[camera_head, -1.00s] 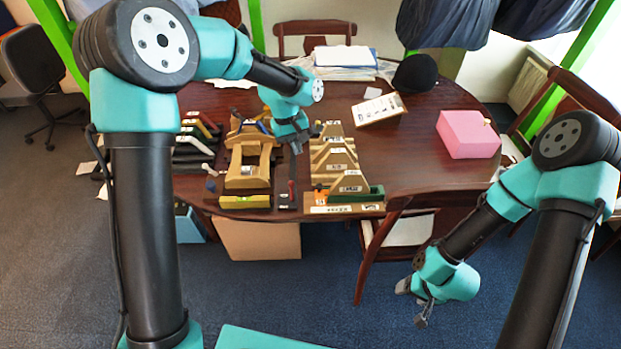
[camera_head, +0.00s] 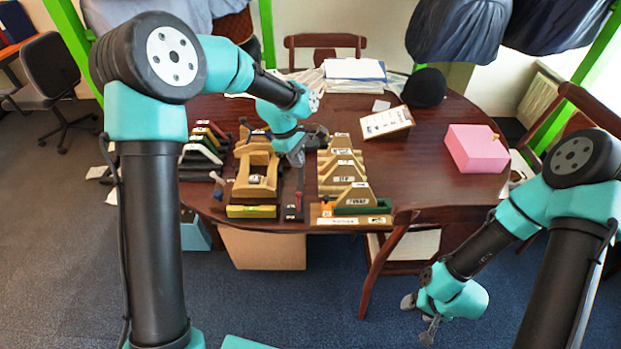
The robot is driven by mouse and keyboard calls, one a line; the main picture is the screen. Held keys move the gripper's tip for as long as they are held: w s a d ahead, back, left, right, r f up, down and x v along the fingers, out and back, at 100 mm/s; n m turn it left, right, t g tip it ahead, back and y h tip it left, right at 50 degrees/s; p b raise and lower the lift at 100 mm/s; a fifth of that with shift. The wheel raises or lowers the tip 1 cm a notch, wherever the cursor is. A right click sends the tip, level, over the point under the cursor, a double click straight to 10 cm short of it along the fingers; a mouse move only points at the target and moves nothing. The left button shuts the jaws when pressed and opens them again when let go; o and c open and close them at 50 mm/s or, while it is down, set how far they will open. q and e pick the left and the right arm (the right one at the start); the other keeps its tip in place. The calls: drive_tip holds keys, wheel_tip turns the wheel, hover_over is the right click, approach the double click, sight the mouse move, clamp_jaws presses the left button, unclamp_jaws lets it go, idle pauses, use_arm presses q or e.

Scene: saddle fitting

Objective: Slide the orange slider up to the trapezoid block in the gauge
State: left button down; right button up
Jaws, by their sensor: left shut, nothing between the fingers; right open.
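The orange slider (camera_head: 326,209) is a small upright piece at the left end of the gauge (camera_head: 378,209), a low green-backed strip at the table's front edge. The tan trapezoid block (camera_head: 357,196), with a label on its face, stands in the gauge to the right of the slider. Whether the two touch is too small to tell. My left gripper (camera_head: 297,158) is shut and empty. It points down over the table between the wooden saddle and the row of blocks, behind and left of the slider. My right gripper (camera_head: 425,322) is open and empty, low in front of the table.
More labelled tan blocks (camera_head: 341,160) stand in a row behind the gauge. A wooden saddle (camera_head: 256,178) and a yellow level (camera_head: 251,211) lie to the left. The table's right middle is clear.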

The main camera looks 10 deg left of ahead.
use_arm(q)
approach(329, 210)
drive_tip(key=w+a+f, duration=0.3)
drive_tip(key=a+f, duration=0.1)
drive_tip(key=a, duration=0.1)
drive_tip(key=shift+s+d+f, duration=0.1)
drive_tip(key=shift+d, duration=0.5)
drive_tip(key=shift+s+d+f, duration=0.1)
drive_tip(key=shift+d, duration=0.5)
drive_tip(key=shift+s+d, duration=0.15)
drive_tip(key=shift+d, duration=0.55)
